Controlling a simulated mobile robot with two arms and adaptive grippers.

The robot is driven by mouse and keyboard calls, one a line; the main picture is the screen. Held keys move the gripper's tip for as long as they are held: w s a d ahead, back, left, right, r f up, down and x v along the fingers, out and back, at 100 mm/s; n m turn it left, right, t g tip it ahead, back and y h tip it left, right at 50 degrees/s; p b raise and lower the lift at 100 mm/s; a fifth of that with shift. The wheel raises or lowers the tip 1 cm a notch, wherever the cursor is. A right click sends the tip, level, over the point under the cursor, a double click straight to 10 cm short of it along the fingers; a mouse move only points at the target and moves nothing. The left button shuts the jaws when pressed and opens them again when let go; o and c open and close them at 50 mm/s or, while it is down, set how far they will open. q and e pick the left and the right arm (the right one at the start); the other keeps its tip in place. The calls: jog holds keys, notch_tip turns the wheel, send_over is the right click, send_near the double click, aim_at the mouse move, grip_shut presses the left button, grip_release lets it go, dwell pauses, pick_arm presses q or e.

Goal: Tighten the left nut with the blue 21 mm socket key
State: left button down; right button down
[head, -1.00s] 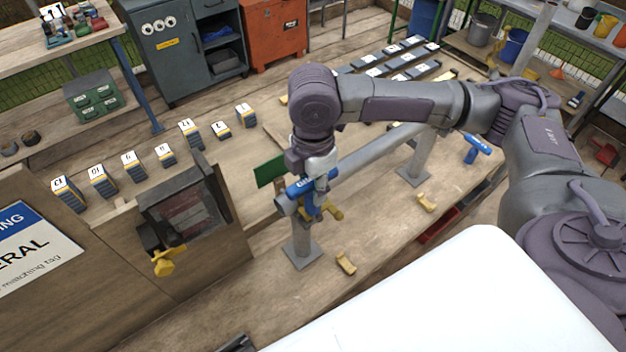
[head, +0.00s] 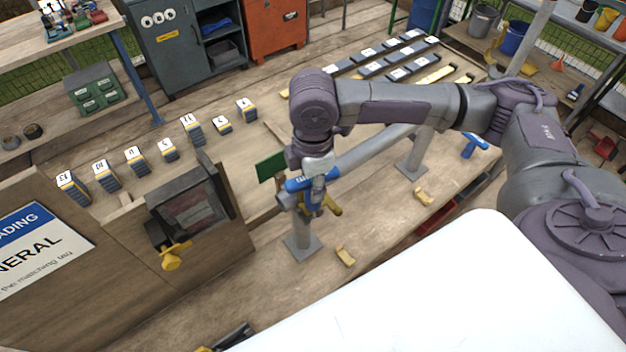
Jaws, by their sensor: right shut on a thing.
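My right gripper (head: 314,190) reaches down to the near left end of a grey pipe rail (head: 375,152). It is shut on a blue T-handled socket key (head: 296,184), whose crossbar lies across that end. The gripper covers part of the key. The left nut and the key's socket end are hidden or too small to make out, so I cannot tell whether they are engaged. The key's size mark is not readable. A second blue T-handled key (head: 474,146) stands at the right side of the bench. My left gripper is not in view.
The rail stands on posts with square base plates (head: 303,247). A green plate (head: 271,166) is just left of the key. Yellow clips (head: 345,256) lie on the bench (head: 385,235).

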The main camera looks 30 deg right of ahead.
jog(key=shift+r, duration=0.1)
dwell(0.3)
jog(key=shift+n+p, duration=0.4)
jog(key=shift+p, duration=0.1)
jog(key=shift+r+p, duration=0.45)
jog(key=shift+r, duration=2.5)
